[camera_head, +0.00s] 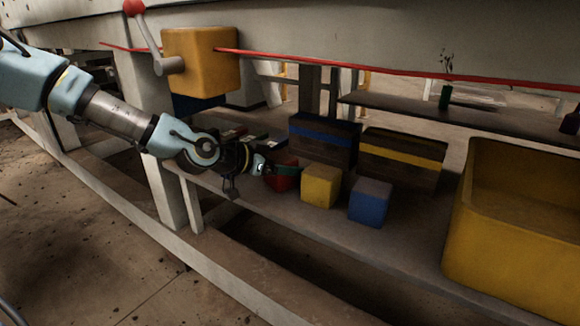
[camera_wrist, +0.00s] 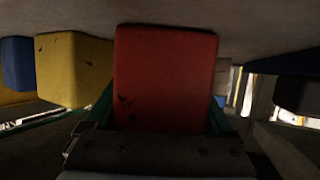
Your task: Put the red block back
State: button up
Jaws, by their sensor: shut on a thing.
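The red block (camera_head: 281,173) is at the left of a row on the low shelf, partly hidden by my gripper (camera_head: 262,170) in the head view. In the wrist view the red block (camera_wrist: 165,75) fills the middle, between the green fingers. My gripper is shut on it. Whether the block touches the shelf I cannot tell. A yellow block (camera_head: 320,186) sits just right of it, and a blue block (camera_head: 369,202) right of that. The wrist view shows the yellow block (camera_wrist: 75,68) and blue block (camera_wrist: 17,63) to the left.
Behind the blocks stand a dark box with a blue stripe (camera_head: 324,142) and one with a yellow stripe (camera_head: 402,155). A large yellow bin (camera_head: 520,230) stands at the right. A yellow box with a red-knobbed lever (camera_head: 200,62) hangs above my arm. Bare shelf lies between blue block and bin.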

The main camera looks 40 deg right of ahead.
jog(key=shift+f, duration=0.1)
jog(key=o, duration=1.4)
jog(key=shift+o, duration=0.2)
jog(key=shift+r, duration=0.2)
jog(key=p+v, duration=0.4)
jog(key=v, duration=0.5)
jog(key=shift+w+a+r, duration=0.1)
jog(key=shift+a+r, duration=0.1)
jog(key=shift+a+r+p, duration=0.15)
jog(key=shift+r+p, duration=0.1)
jog(key=shift+p, duration=0.5)
jog(key=p+v, duration=0.1)
jog(key=p, duration=0.1)
jog(key=shift+w+a+p, duration=0.1)
jog(key=shift+a+p, duration=0.25)
jog(key=shift+a, duration=0.05)
jog(key=shift+a+f, duration=0.1)
jog(key=shift+a, duration=0.05)
